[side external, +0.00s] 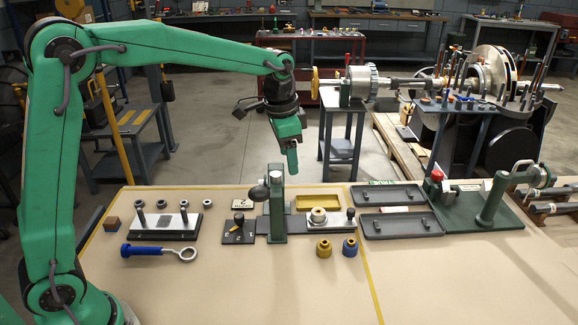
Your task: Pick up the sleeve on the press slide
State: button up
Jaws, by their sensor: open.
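My gripper (292,168) hangs from my green arm, pointing down, above and behind the bench press. It is open, and I see nothing between its fingers, though they are seen nearly edge-on. The green press (275,205) stands on the tan bench with a dark ball-ended lever at its left. A pale metallic sleeve (318,215) sits on the press slide (337,219), right of the press column. My gripper is well above the sleeve, to its left and apart from it.
A brass collar (323,249) and a blue-and-brass one (350,247) stand in front. A yellow tray (318,202) lies behind the sleeve; dark trays (400,226) lie right. A pin block (163,224) and blue-handled ring tool (150,250) lie left. The front bench is clear.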

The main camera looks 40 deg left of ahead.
aim_at(318, 211)
jog(key=w+d+f+m, duration=0.1)
jog(key=w+f, duration=0.2)
jog(key=w+d+f+m+g, duration=0.1)
jog(key=w+f, duration=0.1)
jog(key=f, duration=0.2)
jog(key=w+d+f, duration=0.1)
jog(key=w+f, duration=0.2)
jog(key=f, duration=0.1)
jog(key=shift+w+d+m+g, duration=0.1)
jog(key=shift+w+m+g, duration=0.25)
jog(key=shift+m+g, duration=0.05)
jog(key=shift+f, duration=1.25)
jog(key=shift+f, duration=2.65)
jog(key=c, duration=1.2)
jog(key=shift+r, duration=0.1)
